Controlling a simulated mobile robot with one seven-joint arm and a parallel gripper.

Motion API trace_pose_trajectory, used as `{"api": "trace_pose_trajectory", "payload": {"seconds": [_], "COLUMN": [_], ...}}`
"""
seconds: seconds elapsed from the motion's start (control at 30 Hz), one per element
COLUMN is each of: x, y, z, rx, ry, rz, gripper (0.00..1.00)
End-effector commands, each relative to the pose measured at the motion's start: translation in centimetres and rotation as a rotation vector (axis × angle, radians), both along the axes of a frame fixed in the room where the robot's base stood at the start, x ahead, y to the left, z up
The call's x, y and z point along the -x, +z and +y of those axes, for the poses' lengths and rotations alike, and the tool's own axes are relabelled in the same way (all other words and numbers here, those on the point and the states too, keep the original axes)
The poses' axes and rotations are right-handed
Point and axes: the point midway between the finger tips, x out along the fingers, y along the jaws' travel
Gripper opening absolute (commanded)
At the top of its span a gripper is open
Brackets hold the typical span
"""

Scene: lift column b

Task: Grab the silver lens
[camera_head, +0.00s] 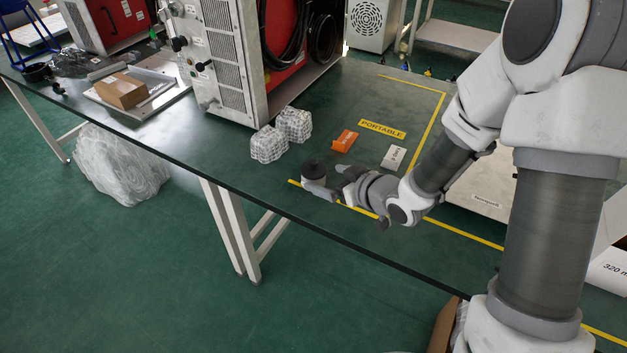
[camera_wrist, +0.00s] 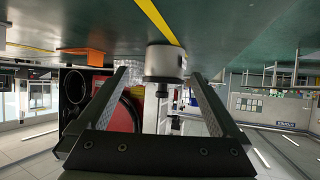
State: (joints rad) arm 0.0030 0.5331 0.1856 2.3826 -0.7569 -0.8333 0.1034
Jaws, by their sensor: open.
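The silver lens (camera_head: 314,184) stands on the green table near its front edge, with a dark top end. In the wrist view, which is upside down, the silver lens (camera_wrist: 165,60) appears between the tips of my two fingers, with gaps at both sides. My gripper (camera_head: 334,184) is low over the table at the lens's right, pointing left at it. It also shows in the wrist view (camera_wrist: 160,76), its fingers open. I cannot tell how far the fingertips reach around the lens.
Two white lattice blocks (camera_head: 268,144) (camera_head: 294,124) stand behind and left of the lens. An orange box (camera_head: 344,141) and a small white box (camera_head: 393,158) lie behind my gripper. A large metal-cased machine (camera_head: 222,60) stands farther back. The table (camera_head: 210,152) is clear toward the front left.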

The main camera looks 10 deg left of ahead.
Motion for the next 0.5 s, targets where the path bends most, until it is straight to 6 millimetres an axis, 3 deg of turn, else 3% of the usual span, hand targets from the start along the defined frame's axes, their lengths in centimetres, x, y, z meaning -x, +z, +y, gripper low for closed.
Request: {"api": "trace_pose_trajectory", "payload": {"seconds": [0.5], "x": [-2.7], "y": [-2.5], "z": [4.1], "rx": [0.001], "ry": [0.000], "rz": [-0.001], "gripper": [1.00]}}
